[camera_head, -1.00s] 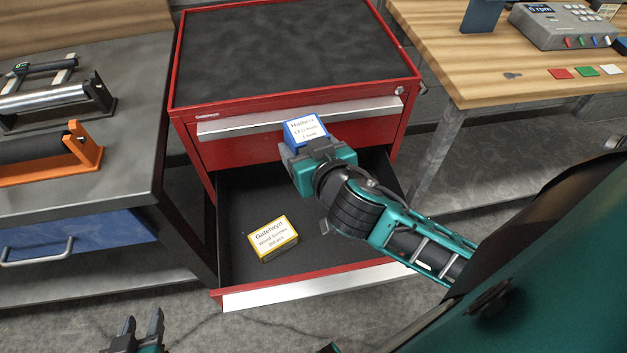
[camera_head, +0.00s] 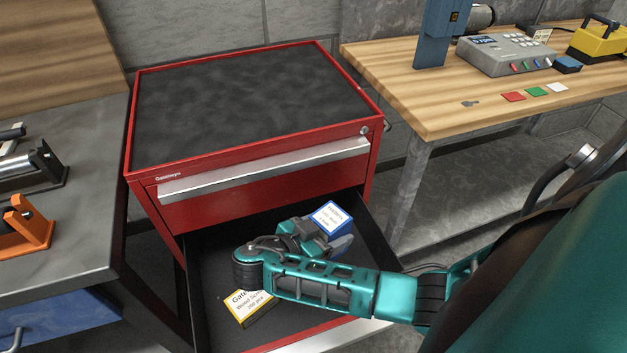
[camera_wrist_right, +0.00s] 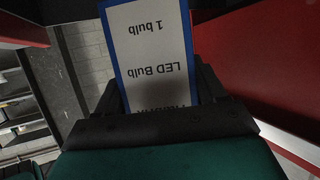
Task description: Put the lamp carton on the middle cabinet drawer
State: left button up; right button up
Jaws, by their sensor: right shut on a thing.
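The lamp carton (camera_head: 331,217) is a small blue box with a white label. In the right wrist view the carton (camera_wrist_right: 150,50) fills the space between the fingers, and its label reads "LED Bulb, 1 bulb". My right gripper (camera_head: 322,240) is shut on it. In the head view the gripper and carton show over the right part of the open cabinet drawer (camera_head: 207,290); I cannot tell whether the carton touches the drawer floor. A yellow carton of wood screws (camera_head: 240,306) lies in the drawer, partly hidden by my right arm. My left gripper is out of view.
The red cabinet (camera_head: 155,215) has a dark, empty top and a shut upper drawer (camera_head: 270,185). A grey workbench (camera_head: 75,235) stands at left. A wooden table (camera_head: 420,100) with a control box (camera_head: 505,55) stands at right.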

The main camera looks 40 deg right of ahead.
notch_tip(320, 180, down, 6)
jog(key=b, duration=0.2)
jog(key=shift+w+d+b, duration=0.1)
jog(key=shift+b, duration=0.2)
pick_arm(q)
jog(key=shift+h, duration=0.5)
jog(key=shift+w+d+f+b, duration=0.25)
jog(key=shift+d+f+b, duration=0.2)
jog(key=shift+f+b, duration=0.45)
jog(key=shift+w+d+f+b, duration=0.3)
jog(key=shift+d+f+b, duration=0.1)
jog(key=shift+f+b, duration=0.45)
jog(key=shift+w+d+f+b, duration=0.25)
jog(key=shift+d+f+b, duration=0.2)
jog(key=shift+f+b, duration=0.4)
pick_arm(e)
jog(key=shift+f, duration=5.15)
jog(key=shift+f, duration=0.15)
jog(key=o, duration=1)
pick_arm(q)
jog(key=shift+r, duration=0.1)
